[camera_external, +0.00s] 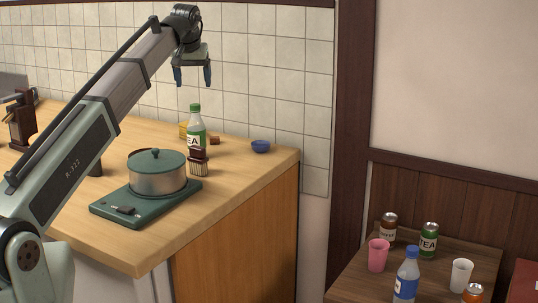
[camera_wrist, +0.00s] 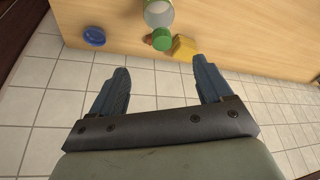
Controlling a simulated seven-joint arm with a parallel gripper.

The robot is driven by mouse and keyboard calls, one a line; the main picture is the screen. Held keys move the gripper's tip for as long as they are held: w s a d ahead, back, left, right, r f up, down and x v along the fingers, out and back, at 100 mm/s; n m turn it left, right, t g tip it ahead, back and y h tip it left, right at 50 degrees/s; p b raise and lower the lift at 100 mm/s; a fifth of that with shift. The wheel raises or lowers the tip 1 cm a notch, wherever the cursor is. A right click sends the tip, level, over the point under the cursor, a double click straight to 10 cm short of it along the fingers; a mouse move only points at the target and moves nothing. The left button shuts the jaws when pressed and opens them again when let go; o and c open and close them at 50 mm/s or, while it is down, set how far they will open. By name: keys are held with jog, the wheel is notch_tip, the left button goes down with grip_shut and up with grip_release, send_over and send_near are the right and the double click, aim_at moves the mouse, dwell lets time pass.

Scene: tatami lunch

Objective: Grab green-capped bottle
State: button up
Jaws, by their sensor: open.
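The green-capped bottle (camera_external: 196,130) stands upright on the wooden counter, with a white label reading "TEA".
A pot (camera_external: 158,176) sits on a green burner (camera_external: 112,208) at the front. A blue bowl (camera_external: 261,146) is to the right. A yellow block (camera_wrist: 183,47) lies near the bottle. The tiled wall (camera_external: 290,80) rises behind.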

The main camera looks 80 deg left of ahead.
aim_at(195, 104)
jog(key=x, duration=0.7)
jog(key=shift+f, duration=0.3)
jog(key=shift+s+x, duration=0.1)
jog(key=shift+x, duration=1.25)
jog(key=shift+s+x, duration=0.15)
jog(key=shift+x, duration=1.15)
jog(key=shift+d+f, duration=0.1)
jog(key=shift+d, duration=0.05)
jog(key=c, duration=1.4)
